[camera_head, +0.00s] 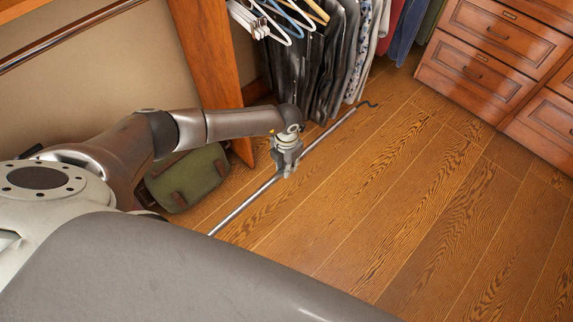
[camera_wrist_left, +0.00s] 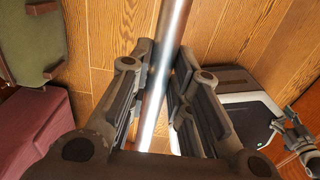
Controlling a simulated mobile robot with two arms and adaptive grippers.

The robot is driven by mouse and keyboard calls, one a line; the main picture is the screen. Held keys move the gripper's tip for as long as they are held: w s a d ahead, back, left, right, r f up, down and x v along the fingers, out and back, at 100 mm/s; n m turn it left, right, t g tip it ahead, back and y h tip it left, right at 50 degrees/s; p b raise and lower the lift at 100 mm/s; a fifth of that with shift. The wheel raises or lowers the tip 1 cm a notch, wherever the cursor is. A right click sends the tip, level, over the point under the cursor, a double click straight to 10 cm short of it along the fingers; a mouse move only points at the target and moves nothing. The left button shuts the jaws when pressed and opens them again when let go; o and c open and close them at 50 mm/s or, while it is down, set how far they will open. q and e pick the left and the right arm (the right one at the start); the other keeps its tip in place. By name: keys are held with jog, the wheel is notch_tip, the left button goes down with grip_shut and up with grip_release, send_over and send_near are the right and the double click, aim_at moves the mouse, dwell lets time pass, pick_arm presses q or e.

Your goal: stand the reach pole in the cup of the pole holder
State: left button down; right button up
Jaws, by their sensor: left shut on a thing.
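The reach pole is a long thin silver rod (camera_head: 246,204) with a dark hook at its far, upper right end in the head view. My left gripper (camera_head: 288,168) is shut on the pole near its middle. In the left wrist view the shiny pole (camera_wrist_left: 163,70) passes between the fingers of my left gripper (camera_wrist_left: 160,85). In the head view the pole slants from lower left to upper right, and its lower end is hidden behind my grey body. I cannot make out the pole holder or its cup in either view.
A green bag (camera_head: 187,178) lies on the floor beside the wooden closet panel (camera_head: 207,55). Clothes (camera_head: 322,70) hang at the back. Wooden drawers (camera_head: 490,55) stand at the upper right. The wooden floor (camera_head: 400,220) is clear on the right.

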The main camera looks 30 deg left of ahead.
pick_arm(q)
notch_tip(320, 180, up, 35)
jog(key=p, duration=2.7)
jog(key=t+h+b, duration=0.1)
jog(key=t+b, duration=0.1)
jog(key=t, duration=0.2)
jog(key=shift+w, duration=0.1)
